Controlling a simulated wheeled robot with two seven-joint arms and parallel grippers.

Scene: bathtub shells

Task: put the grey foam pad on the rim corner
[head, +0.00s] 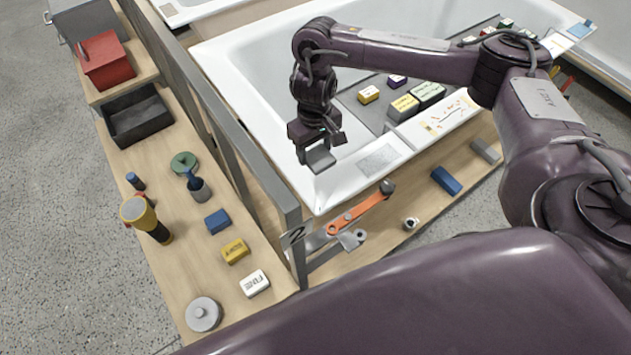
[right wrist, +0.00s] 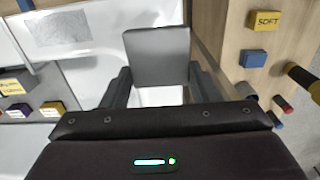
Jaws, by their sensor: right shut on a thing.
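The grey foam pad (head: 320,158) is a small flat grey block at the tip of my right gripper (head: 318,150). In the right wrist view the pad (right wrist: 158,57) sits between the two dark fingers of the right gripper (right wrist: 158,80), which is shut on it. In the head view the pad shows over the near left corner of the white bathtub rim (head: 322,188). White rim surface shows below the pad in the wrist view. I cannot tell whether the pad touches the rim. My left gripper is not in view.
A grey rail with a "2" plate (head: 296,235) stands left of the tub. The wooden bench (head: 165,245) holds a yellow block (head: 235,251), a blue block (head: 217,221) and a dark tray (head: 138,117). An orange tool (head: 358,209) lies in front of the tub. Colored blocks (head: 405,107) sit across the tub.

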